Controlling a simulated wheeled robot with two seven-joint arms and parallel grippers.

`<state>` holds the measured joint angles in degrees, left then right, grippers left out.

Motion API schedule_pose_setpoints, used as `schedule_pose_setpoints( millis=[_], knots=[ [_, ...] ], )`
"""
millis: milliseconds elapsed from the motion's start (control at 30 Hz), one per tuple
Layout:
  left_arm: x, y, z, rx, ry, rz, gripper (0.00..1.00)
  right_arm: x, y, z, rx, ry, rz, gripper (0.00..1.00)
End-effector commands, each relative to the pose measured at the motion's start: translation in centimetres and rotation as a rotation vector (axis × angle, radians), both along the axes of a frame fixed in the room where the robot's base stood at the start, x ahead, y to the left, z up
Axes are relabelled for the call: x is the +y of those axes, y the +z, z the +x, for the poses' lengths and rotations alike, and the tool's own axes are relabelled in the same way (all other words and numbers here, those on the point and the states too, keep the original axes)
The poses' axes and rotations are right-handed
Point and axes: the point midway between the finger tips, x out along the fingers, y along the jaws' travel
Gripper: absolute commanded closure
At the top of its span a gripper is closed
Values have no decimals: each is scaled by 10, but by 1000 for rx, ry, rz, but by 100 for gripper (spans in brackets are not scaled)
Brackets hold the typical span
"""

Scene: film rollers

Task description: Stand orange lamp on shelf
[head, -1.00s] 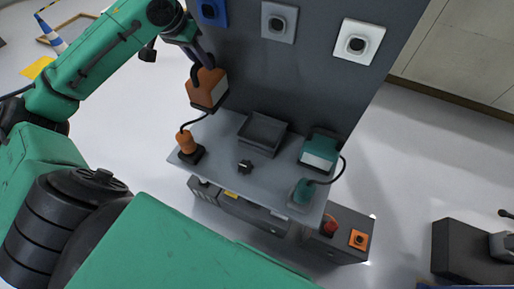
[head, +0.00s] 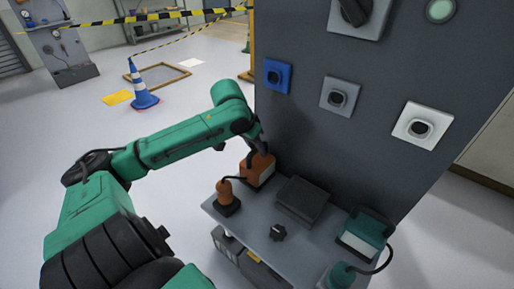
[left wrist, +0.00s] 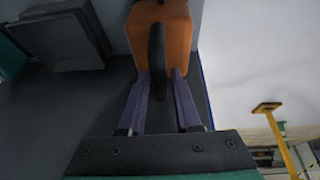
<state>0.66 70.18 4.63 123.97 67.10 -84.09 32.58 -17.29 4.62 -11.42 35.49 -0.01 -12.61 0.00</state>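The orange lamp (head: 258,170) is a boxy orange body with a dark handle on top, upright at the back left corner of the grey shelf (head: 262,232). Its underside is at the shelf top; I cannot tell if it touches. A cable joins it to a small orange piece on a dark base (head: 226,194). My left gripper (head: 261,147) is above the lamp. In the left wrist view, its purple fingers (left wrist: 161,85) lie either side of the handle on the orange lamp (left wrist: 178,25), and the gripper appears shut on it. My right gripper is not in view.
A teal lamp (head: 367,232) stands at the right. A dark upright panel (head: 300,130) with coloured switches rises behind the shelf.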

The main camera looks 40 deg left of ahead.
Motion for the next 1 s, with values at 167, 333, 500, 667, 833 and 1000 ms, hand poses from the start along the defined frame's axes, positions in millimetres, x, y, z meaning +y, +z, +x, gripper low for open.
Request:
schedule_pose_setpoints(
  millis=[167,333,500,667,833,1000],
  knots=[
    [0,0,0,0,0,0,48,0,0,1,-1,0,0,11],
    [0,1,0,0,0,0,48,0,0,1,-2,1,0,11],
    [1,17,-5,-1,1,0,48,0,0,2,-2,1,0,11],
    [3,54,-20,-5,1,-1,48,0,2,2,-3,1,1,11],
    [5,94,-37,-5,0,0,48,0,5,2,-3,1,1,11],
    [7,112,-46,0,0,1,48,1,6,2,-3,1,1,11]
  ],
)
